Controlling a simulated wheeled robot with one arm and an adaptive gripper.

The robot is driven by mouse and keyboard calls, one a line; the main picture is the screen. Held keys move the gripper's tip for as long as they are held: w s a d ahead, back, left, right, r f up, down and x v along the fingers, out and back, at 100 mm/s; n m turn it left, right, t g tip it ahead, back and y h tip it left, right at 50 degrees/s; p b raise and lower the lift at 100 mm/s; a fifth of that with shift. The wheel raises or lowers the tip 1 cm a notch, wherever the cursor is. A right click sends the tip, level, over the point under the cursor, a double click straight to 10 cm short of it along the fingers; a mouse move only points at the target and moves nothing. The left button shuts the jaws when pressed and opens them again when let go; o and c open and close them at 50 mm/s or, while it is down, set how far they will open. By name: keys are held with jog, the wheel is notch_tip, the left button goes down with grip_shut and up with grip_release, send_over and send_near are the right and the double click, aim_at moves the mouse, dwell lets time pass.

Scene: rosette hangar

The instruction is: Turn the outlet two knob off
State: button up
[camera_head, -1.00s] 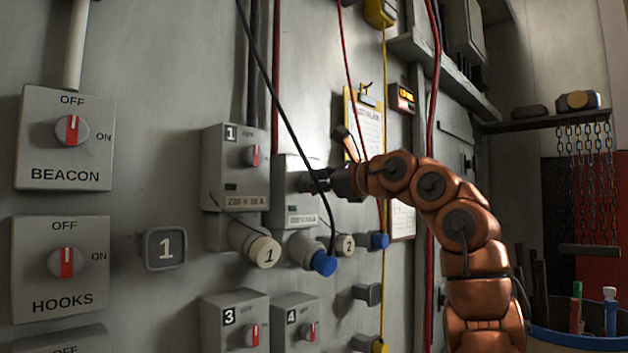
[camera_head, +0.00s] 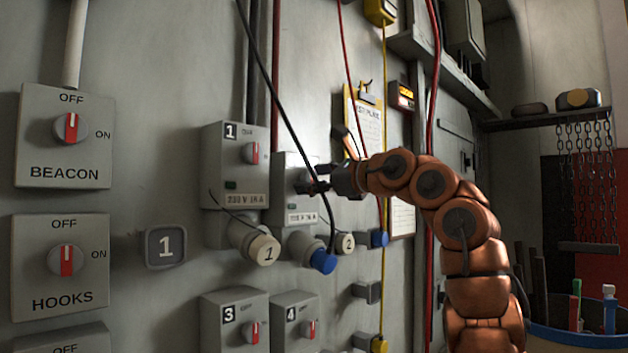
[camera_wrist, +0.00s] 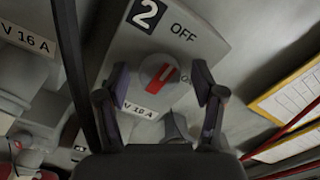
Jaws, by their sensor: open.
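The outlet two box (camera_wrist: 203,60), grey with a black "2" label and OFF lettering, fills the middle of the wrist view. Its round grey knob (camera_wrist: 148,72) has a red bar slanting up and right; I cannot tell its exact setting. My gripper (camera_wrist: 162,82) is open, with one finger left and one right of the knob. Contact with the knob cannot be told. In the head view the box (camera_head: 290,168) is partly behind my gripper (camera_head: 314,179), which hides its knob.
A black cable (camera_head: 279,110) hangs across the front of outlet two, close to my fingers, and shows left of them in the wrist view (camera_wrist: 72,60). Outlet one (camera_head: 226,150) is to the left; outlets three (camera_head: 228,330) and four (camera_head: 290,330) are below. A yellow clipboard (camera_head: 349,110) hangs right.

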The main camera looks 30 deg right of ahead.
jog(key=shift+s, duration=0.15)
jog(key=v, duration=1.1)
jog(key=shift+s+d, duration=0.2)
jog(key=shift+s, duration=0.2)
